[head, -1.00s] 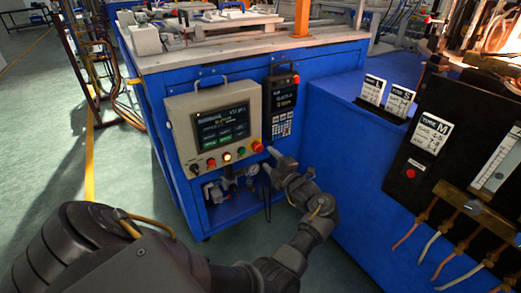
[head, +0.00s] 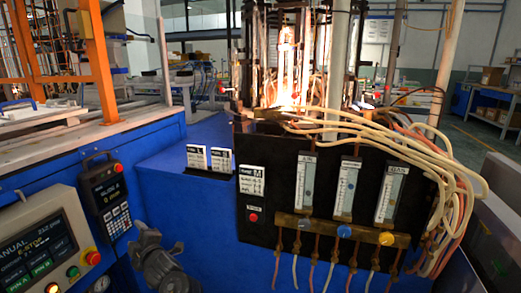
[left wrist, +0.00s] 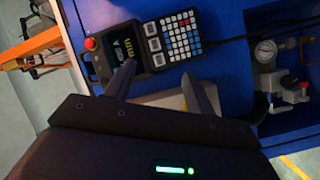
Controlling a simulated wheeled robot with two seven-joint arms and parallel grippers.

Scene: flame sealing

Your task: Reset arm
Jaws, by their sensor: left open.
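My left gripper (head: 158,238) is at the lower left of the head view, beside the lower right corner of the handheld keypad unit (head: 106,196). In the left wrist view its two dark fingers (left wrist: 160,86) are spread apart with nothing held between them. The keypad unit (left wrist: 155,45) with its screen and red knob lies just beyond the fingertips there. The control panel (head: 45,245) with a lit screen and coloured buttons is cut off at the head view's left edge. My right gripper is not in view.
The blue cabinet (head: 180,175) stands close to my left arm. On the right, a black panel (head: 268,215) carries flow tubes, hoses and a red button. Flames (head: 289,65) burn above it. A pressure gauge (left wrist: 266,49) shows in the left wrist view.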

